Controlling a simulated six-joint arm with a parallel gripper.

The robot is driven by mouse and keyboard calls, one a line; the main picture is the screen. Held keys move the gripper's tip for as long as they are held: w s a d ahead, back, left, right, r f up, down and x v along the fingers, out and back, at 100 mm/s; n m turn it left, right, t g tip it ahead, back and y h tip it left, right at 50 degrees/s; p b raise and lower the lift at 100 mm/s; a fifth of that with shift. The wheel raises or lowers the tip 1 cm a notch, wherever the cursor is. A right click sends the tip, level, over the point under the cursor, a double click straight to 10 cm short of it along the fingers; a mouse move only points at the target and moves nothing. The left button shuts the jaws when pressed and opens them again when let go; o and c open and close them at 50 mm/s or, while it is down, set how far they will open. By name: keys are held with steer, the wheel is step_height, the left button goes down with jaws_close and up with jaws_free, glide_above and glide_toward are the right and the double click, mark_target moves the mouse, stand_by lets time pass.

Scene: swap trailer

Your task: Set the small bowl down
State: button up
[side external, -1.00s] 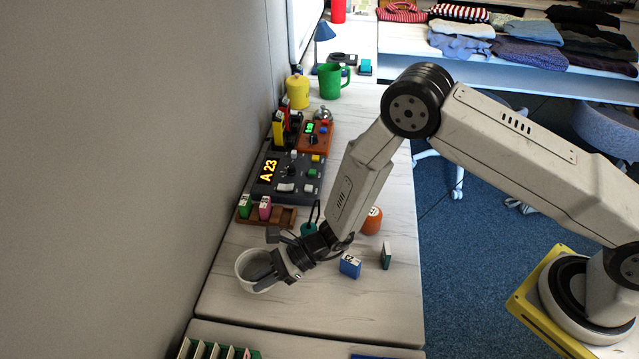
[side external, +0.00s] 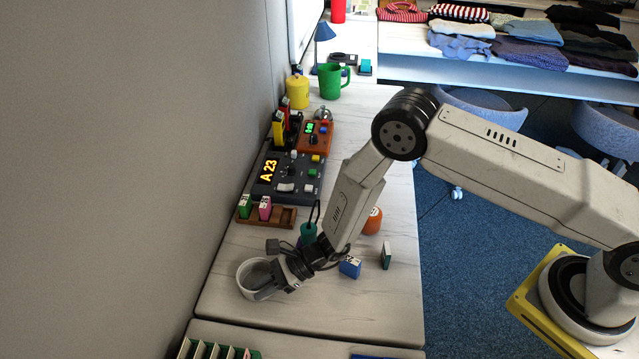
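The small bowl (side external: 244,284), white outside with a grey inside, is at the left front of the white table. My gripper (side external: 266,287) reaches in from the right with its fingers at the bowl's right rim, and it appears shut on that rim. The bowl looks about upright. I cannot tell whether its base touches the table, as its underside is hidden.
A blue numbered block (side external: 350,267), a dark green block (side external: 386,255) and an orange round object (side external: 373,222) stand to the right. A teal object (side external: 308,234) is behind my gripper. A wooden rack (side external: 283,218) and control box (side external: 290,178) lie behind. The table front (side external: 320,312) is clear.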

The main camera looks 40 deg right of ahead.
steer(key=o, duration=0.3)
steer(key=shift+o, duration=0.2)
steer(key=shift+r, duration=0.15)
steer(key=v, duration=1.2)
stand_by(0.4)
steer(key=s+d+r+n+h, duration=0.5)
steer(key=d+r+n+h, duration=0.1)
steer(key=d+r+n, duration=0.3)
steer(key=s+d+r+n+h, duration=0.6)
steer(key=d+r+n, duration=0.2)
steer(key=d+n, duration=0.3)
steer(key=shift+s+d+r+g+h, duration=0.2)
steer(key=shift+s+r+g+h, duration=0.1)
steer(key=shift+r+h, duration=0.1)
